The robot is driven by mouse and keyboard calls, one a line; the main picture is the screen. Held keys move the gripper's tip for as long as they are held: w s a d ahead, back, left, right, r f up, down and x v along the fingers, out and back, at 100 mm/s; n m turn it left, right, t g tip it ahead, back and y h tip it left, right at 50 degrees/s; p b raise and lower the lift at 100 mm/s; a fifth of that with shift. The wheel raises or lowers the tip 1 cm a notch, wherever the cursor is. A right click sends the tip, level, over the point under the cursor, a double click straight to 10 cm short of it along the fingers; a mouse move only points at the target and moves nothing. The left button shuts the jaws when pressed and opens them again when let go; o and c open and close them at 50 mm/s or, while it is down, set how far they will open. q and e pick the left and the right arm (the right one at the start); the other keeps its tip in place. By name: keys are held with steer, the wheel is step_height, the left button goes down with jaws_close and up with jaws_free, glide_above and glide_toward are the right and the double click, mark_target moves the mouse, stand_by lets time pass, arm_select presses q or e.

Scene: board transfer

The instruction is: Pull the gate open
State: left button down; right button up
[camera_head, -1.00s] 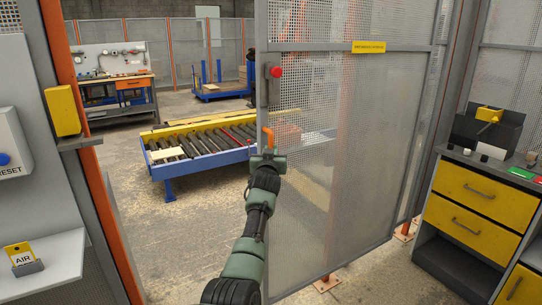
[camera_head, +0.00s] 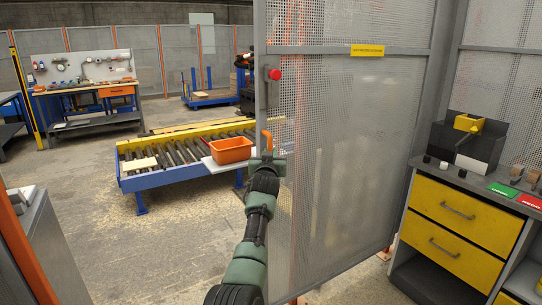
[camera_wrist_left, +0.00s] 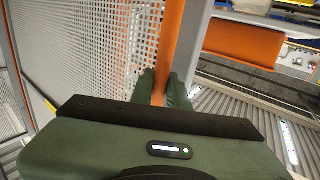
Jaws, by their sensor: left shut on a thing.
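The gate (camera_head: 350,150) is a grey-framed mesh panel with a yellow label. It stands swung out, with a wide gap to the left of its free edge. Its orange handle (camera_head: 267,139) is on that edge, below a red knob (camera_head: 274,74). My left gripper (camera_head: 267,156) is at the handle's lower part. In the left wrist view, the green fingers (camera_wrist_left: 160,90) are closed around the orange handle (camera_wrist_left: 172,40), with the mesh to the left. My right gripper is in neither view.
A blue roller conveyor (camera_head: 131,183) carries an orange bin (camera_head: 231,150) beyond the gap. A counter with yellow drawers (camera_head: 452,214) stands at the right, close to the gate. An orange post (camera_head: 22,250) is at the lower left. The floor between is clear.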

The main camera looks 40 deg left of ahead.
arm_select(q)
steer(key=shift+w+f, duration=0.1)
steer(key=shift+f, duration=0.1)
steer(key=c, duration=1.6)
jaws_free()
steer(key=shift+c, duration=0.2)
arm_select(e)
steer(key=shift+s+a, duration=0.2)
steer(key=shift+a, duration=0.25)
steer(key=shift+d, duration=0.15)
arm_select(q)
steer(key=shift+s+d, duration=0.25)
steer(key=shift+s, duration=0.15)
steer(key=v, duration=0.7)
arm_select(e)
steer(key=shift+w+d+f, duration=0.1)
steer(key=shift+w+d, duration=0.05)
